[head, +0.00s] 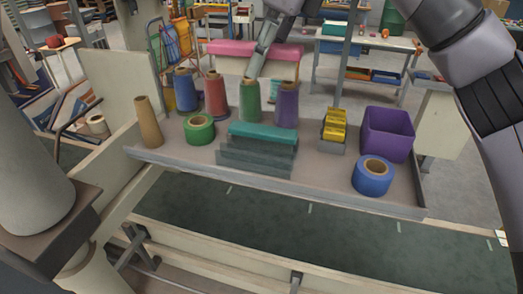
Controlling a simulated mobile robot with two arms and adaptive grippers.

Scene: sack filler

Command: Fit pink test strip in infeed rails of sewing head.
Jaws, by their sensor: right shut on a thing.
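A pink strip (232,48), with a pale beige lower part, is upright at the back, beyond the shelf of thread cones. My right gripper (262,57) reaches down from the upper right and is shut on this strip near its right half. The gripper covers part of the strip, and its fingertips are hard to make out. I cannot pick out the sewing head or its infeed rails with certainty. My left gripper is not in view.
A grey shelf tray (310,192) holds several thread cones, a green tape roll (199,129), a teal strip (262,132) on grey pieces, yellow packs (335,124), a purple bin (386,134) and a blue tape roll (373,177). A dark green surface (330,240) below is clear.

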